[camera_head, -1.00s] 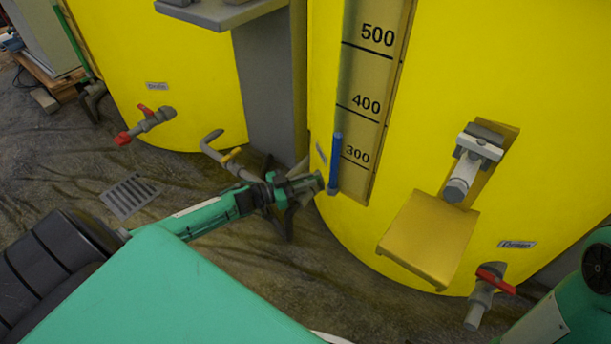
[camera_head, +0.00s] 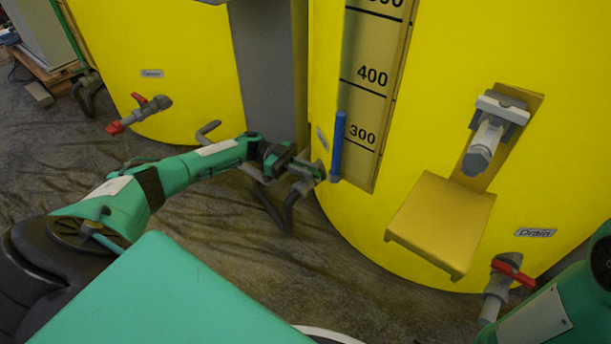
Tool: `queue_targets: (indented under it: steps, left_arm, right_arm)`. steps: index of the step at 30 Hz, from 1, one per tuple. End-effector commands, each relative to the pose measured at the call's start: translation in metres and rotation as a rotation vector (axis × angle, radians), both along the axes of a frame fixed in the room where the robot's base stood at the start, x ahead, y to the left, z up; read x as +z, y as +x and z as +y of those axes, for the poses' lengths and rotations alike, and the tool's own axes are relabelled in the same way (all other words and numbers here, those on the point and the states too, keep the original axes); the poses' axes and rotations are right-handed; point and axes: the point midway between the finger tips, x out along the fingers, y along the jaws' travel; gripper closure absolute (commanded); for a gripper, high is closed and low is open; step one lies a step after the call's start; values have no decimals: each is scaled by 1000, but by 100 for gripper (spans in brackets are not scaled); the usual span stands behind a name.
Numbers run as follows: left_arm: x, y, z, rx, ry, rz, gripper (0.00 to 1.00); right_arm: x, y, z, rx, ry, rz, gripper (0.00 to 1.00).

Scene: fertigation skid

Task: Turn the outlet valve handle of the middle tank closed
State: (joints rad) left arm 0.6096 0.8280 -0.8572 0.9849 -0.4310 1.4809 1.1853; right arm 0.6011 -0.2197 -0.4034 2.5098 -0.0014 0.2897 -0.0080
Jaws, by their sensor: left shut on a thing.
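The middle tank (camera_head: 440,110) is the large yellow one with the level scale. A blue handle (camera_head: 338,145) stands nearly upright on its lower left, just left of the scale. My left gripper (camera_head: 316,174) is at the handle's lower end and is shut on it, though the fingertips are small and the exact contact is hard to see. A grey pipe (camera_head: 207,130) behind my left forearm is mostly hidden. Part of my right arm shows at the lower right, but its gripper is out of view.
A drain valve with a red handle (camera_head: 513,270) sticks out at the tank's lower right. A yellow ledge (camera_head: 440,222) and a grey fitting (camera_head: 490,133) project from its front. Another yellow tank (camera_head: 160,60) with a red-handled valve (camera_head: 140,112) stands left. Dark floor lies between.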

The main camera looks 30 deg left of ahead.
Motion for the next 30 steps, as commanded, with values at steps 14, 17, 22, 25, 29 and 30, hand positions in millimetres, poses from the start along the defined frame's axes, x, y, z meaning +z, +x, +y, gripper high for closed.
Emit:
queue_targets:
  steps: [14, 17, 22, 25, 29, 30]
  left_arm:
    - [-1, 0, -1, -164, -1, 0, 100]
    - [-1, 0, -1, -170, -1, 1, 100]
    - [-1, -1, -2, -173, -2, 1, 100]
    - [-1, -1, -2, -173, -2, 1, 100]
    - [-1, -1, -2, -173, -2, 1, 72]
    - [-1, -1, -2, -173, -2, 1, 64]
  right_arm:
    - [-11, -9, 3, 24, 2, -27, 55]
    - [-11, -9, 4, 24, 1, -26, 55]
    - [-11, -9, 5, 25, -2, -25, 55]
    - [-11, -9, 5, 24, -3, -24, 55]
    - [-11, -8, 5, 24, -3, -24, 55]
    - [-11, -8, 5, 24, -3, -24, 55]
